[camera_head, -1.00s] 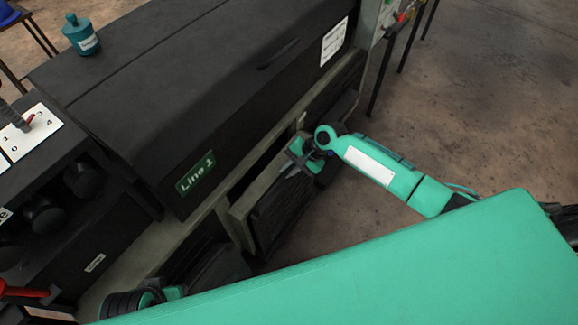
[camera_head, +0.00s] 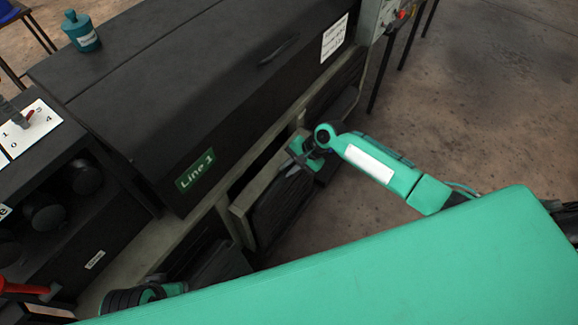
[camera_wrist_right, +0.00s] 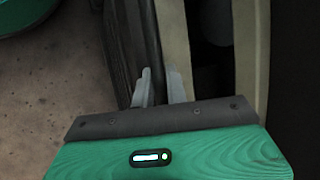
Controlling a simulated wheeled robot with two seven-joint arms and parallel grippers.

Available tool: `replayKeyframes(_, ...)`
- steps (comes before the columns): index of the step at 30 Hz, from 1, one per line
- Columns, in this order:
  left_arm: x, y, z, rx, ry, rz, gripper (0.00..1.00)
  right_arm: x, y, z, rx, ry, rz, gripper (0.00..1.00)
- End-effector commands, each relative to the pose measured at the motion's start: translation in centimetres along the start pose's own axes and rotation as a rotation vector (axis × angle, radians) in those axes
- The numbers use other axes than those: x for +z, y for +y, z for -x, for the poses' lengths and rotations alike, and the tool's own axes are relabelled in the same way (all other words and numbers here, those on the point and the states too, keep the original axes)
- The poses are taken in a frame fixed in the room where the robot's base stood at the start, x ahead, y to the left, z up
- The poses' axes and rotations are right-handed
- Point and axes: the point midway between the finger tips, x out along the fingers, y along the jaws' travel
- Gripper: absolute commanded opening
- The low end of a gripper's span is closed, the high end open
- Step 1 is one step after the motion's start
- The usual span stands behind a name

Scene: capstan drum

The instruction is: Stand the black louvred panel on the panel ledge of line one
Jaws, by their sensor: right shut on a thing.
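The black louvred panel (camera_head: 280,208) stands tilted in the head view, against the pale lower frame of line one, below the dark housing (camera_head: 200,95) with the green Line 1 sign (camera_head: 195,169). My right gripper (camera_head: 298,157) is shut on the panel's upper edge near its right end. In the right wrist view, the fingers (camera_wrist_right: 160,88) close on the dark edge of the panel (camera_wrist_right: 120,50), beside pale frame bars (camera_wrist_right: 250,50). I cannot tell whether the panel's lower edge rests on a ledge.
Another dark louvred panel (camera_head: 335,85) is at the right end of the housing. A control box with a switch plate (camera_head: 32,128) stands at left. A teal bottle (camera_head: 82,32) sits on the housing. Bare floor (camera_head: 480,110) lies at right. My teal body covers the lower right.

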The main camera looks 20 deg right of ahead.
Motion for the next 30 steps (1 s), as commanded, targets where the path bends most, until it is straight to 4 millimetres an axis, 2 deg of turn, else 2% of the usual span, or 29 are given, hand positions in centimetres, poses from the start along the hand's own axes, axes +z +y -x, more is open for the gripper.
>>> replayKeyframes(6, 0.0, 0.0, 0.0, 0.000, 0.000, 0.000, 0.36, -0.1, -0.2, -0.1, -0.006, 0.000, 0.001, 0.00)
replayKeyframes(7, 0.0, 0.0, 0.0, 0.000, 0.000, 0.000, 0.36, -0.1, -0.2, -0.1, -0.006, 0.001, 0.001, 0.16)
replayKeyframes(10, 0.0, 0.0, 0.0, 0.000, 0.000, 0.000, 0.36, -0.1, -0.1, -0.1, -0.005, 0.000, 0.001, 0.36)
replayKeyframes(11, 0.0, 0.0, 0.0, 0.000, 0.000, 0.000, 0.36, -0.1, -0.1, -0.1, -0.004, 0.000, 0.001, 0.40)
replayKeyframes(25, 0.1, 0.0, 0.1, 0.000, -0.003, 0.000, 0.36, -0.1, 0.3, -0.3, 0.004, 0.000, -0.002, 0.40)
replayKeyframes(28, -0.3, 0.0, 1.1, 0.001, 0.008, 0.001, 0.36, -0.1, 0.2, 1.6, 0.003, 0.002, 0.000, 0.40)
replayKeyframes(30, 0.1, 0.1, -0.5, 0.003, -0.015, 0.004, 0.36, -0.1, 0.1, 3.3, 0.002, 0.003, 0.001, 0.40)
